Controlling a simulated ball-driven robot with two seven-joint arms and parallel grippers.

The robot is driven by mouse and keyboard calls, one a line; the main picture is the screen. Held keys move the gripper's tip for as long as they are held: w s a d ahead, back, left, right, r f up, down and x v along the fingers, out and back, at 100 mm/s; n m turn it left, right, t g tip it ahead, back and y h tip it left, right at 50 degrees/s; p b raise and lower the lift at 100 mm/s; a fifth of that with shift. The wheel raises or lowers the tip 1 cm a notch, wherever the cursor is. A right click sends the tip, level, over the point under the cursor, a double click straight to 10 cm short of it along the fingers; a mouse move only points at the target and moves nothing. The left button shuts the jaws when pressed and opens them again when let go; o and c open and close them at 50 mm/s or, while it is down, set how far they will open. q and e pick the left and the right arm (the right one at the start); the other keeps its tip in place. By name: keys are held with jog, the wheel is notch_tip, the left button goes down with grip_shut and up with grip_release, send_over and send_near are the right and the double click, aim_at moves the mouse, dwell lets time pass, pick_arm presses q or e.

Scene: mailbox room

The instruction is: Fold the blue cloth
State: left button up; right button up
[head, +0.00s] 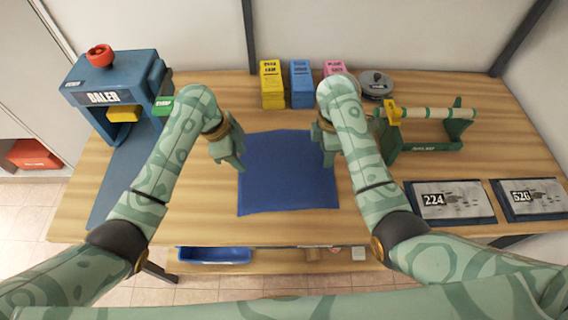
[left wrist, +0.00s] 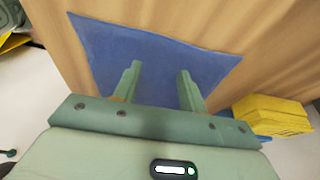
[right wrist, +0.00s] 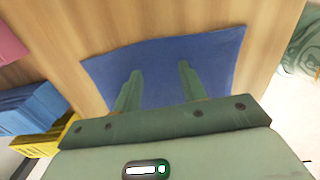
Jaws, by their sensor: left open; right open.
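The blue cloth (head: 287,178) lies flat and spread out on the wooden table, roughly rectangular with slightly uneven edges. My left gripper (head: 239,163) is open and empty at the cloth's left edge. My right gripper (head: 328,160) is open and empty at the cloth's right edge. The cloth also shows in the left wrist view (left wrist: 155,55) and in the right wrist view (right wrist: 160,65), with the open fingers in front of it. I cannot tell whether the fingers touch the cloth. Parts of the cloth behind the fingers are hidden.
A blue press labelled DALER (head: 95,85) stands at the left. Yellow (head: 271,85), blue (head: 300,85) and pink boxes stand behind the cloth. A green roll stand (head: 425,135) and two numbered plates (head: 450,200) are at the right. Table front of the cloth is clear.

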pick_arm(q)
jog(key=f, duration=0.3)
jog(key=shift+w+f, duration=0.2)
jog(key=shift+f, duration=0.2)
pick_arm(e)
jog(key=f, duration=0.3)
jog(key=shift+w+f, duration=0.2)
jog(key=shift+f, duration=0.2)
pick_arm(q)
jog(key=shift+s+f, duration=0.1)
jog(key=shift+f, duration=0.1)
pick_arm(e)
jog(key=shift+s+f, duration=0.1)
jog(key=shift+f, duration=0.1)
pick_arm(q)
jog(key=shift+f, duration=0.2)
pick_arm(e)
jog(key=shift+f, duration=0.2)
pick_arm(q)
grip_shut()
pick_arm(e)
jog(key=shift+s, duration=0.1)
grip_shut()
pick_arm(q)
jog(key=shift+r, duration=0.1)
